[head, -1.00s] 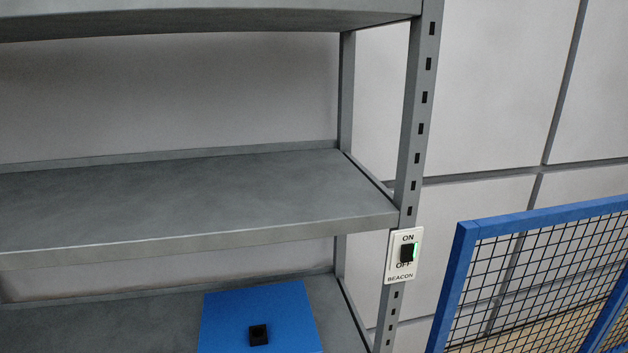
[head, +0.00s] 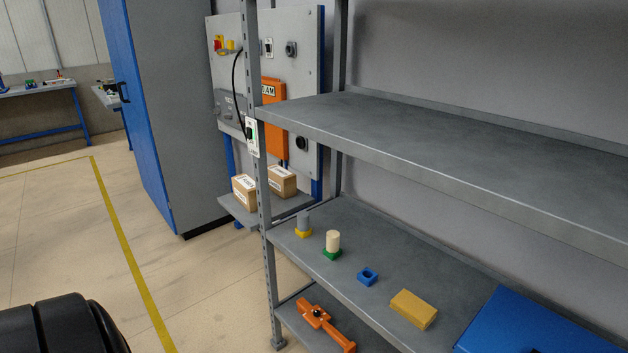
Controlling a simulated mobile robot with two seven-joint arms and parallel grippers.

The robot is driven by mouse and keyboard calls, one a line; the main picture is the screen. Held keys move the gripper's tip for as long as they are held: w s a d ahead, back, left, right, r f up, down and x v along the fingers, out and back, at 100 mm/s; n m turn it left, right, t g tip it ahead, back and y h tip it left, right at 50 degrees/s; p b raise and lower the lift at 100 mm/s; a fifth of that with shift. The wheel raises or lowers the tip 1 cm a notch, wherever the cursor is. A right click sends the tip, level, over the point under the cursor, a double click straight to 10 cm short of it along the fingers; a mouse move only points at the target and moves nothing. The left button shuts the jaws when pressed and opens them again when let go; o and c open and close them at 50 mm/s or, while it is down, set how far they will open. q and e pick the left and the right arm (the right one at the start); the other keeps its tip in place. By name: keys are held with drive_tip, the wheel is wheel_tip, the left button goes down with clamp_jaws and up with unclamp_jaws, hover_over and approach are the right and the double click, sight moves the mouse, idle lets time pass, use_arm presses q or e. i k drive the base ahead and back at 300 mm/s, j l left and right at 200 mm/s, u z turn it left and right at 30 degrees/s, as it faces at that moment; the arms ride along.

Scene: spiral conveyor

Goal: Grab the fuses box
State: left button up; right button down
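Two small brown cardboard boxes stand on a low grey ledge (head: 238,211) below the control panel, in the left middle of the head view. The left box (head: 244,192) is near the shelf post, and the other box (head: 283,181) is behind it to the right. Both carry white labels too small to read, so I cannot tell which is the fuses box. The shelf post covers part of the space between them. Neither of my grippers is in view.
The grey shelf rack (head: 400,150) fills the right side. Its lower shelf holds a yellow block (head: 413,309), a blue box (head: 530,325) and small coloured parts. An orange tool (head: 325,325) lies below. A tall cabinet (head: 190,110) stands left. The floor (head: 60,230) is open.

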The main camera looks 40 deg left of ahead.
sight(243, 186)
drive_tip(key=u, duration=1.85)
drive_tip(key=i+z, duration=0.15)
drive_tip(key=z, duration=0.25)
drive_tip(key=i+j+z, duration=0.1)
drive_tip(key=z, duration=0.25)
drive_tip(key=i+j+z, duration=0.15)
drive_tip(key=i+j, duration=0.15)
drive_tip(key=i+j+z, duration=0.15)
drive_tip(key=i+j, duration=0.15)
drive_tip(key=j, duration=0.15)
drive_tip(key=i+j+z, duration=0.15)
drive_tip(key=j, duration=0.25)
drive_tip(key=i+j+z, duration=0.15)
drive_tip(key=i+j, duration=0.15)
drive_tip(key=j, duration=0.2)
